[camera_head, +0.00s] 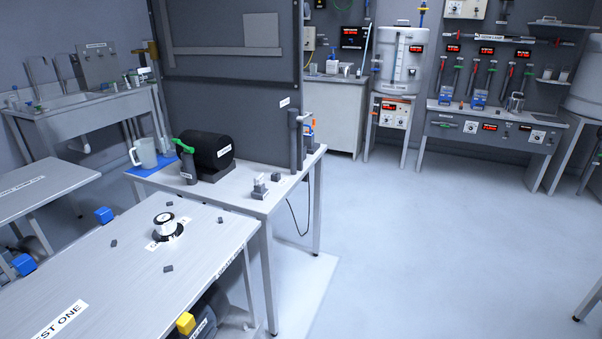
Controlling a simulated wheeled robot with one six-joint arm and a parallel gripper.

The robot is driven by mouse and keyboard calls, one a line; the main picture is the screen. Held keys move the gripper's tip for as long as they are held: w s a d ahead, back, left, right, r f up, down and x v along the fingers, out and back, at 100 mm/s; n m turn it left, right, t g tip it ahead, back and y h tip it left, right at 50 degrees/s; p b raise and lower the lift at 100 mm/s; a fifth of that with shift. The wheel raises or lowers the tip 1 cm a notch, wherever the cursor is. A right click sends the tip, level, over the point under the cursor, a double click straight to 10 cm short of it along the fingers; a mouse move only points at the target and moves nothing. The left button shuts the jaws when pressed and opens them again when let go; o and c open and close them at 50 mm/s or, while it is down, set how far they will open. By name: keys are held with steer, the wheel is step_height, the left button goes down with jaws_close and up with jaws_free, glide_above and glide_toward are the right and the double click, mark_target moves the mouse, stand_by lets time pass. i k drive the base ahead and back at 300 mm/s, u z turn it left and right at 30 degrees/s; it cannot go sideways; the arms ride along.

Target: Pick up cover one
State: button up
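A small round white and black piece (167,225), with a knob-like top, stands on the near metal table (120,270). A white label lies partly under it, and its text is too covered to read fully. I cannot tell for sure that this piece is cover one. A label ending in "EST ONE" (59,320) lies at the front left of the same table. My gripper is not in view.
Several small dark blocks surround the round piece. Behind stands a second table (262,207) with a black cylinder (206,154) and a grey mug (145,152). A yellow block (186,323) shows below the near table's edge. The floor (400,240) at right is clear.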

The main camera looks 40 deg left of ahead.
mark_target(167, 231)
steer(key=u, duration=0.15)
steer(key=i, duration=1.5)
steer(key=u, duration=1.35)
steer(key=i, duration=0.9)
steer(key=u, duration=1.15)
steer(key=i, duration=0.35)
steer(key=u, duration=0.25)
